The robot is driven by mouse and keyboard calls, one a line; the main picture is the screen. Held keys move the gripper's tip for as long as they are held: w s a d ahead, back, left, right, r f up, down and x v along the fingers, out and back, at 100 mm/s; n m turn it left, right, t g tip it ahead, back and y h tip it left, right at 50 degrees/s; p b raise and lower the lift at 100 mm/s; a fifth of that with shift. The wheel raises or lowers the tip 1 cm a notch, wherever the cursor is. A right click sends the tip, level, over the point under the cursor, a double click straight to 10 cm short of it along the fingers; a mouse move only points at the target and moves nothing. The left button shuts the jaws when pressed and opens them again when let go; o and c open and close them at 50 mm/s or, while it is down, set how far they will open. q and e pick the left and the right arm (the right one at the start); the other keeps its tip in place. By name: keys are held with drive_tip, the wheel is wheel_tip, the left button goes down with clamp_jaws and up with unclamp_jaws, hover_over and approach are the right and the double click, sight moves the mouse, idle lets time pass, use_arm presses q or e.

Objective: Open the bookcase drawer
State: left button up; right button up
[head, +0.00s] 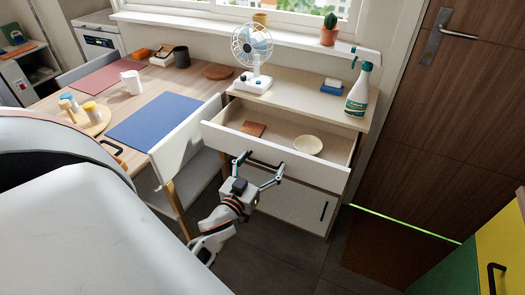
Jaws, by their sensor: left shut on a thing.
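The bookcase (310,106) is a low cabinet with a pale top, standing below the window. Its upper drawer (325,173) is pulled out, and its inside shows. A brown flat item (252,129) and a cream bowl (308,145) lie in it. A dark bar handle (264,163) is on the drawer front. My left gripper (262,169) is at this handle, with its fingers shut on it. My right gripper is not in view.
A white fan (254,83), a blue sponge-like item (332,86) and a spray bottle (358,92) stand on the bookcase top. A white chair (187,143) is close left of the drawer. A lower door (290,203) is shut. Dark floor lies to the right.

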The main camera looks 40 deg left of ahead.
use_arm(q)
drive_tip(key=o, duration=1.3)
drive_tip(key=shift+s+a, duration=0.1)
drive_tip(key=shift+a, duration=0.1)
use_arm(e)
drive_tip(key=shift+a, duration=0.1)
use_arm(q)
wheel_tip(320, 180, up, 10)
drive_tip(key=shift+r, duration=0.1)
drive_tip(key=s+d+f+m+g+h+p, duration=0.2)
drive_tip(key=s+d+f, duration=0.4)
drive_tip(key=s+f, duration=0.1)
drive_tip(key=s+d+f+m+g+h+p, duration=0.2)
drive_tip(key=s+d+f, duration=0.5)
drive_tip(key=s+d+f+m+g+h+p, duration=0.2)
drive_tip(key=s+d+f+g, duration=0.1)
drive_tip(key=s+d+f, duration=0.4)
drive_tip(key=shift+f+m+h+p, duration=0.15)
drive_tip(key=shift+m+h+p, duration=0.15)
drive_tip(key=shift+m+p, duration=0.1)
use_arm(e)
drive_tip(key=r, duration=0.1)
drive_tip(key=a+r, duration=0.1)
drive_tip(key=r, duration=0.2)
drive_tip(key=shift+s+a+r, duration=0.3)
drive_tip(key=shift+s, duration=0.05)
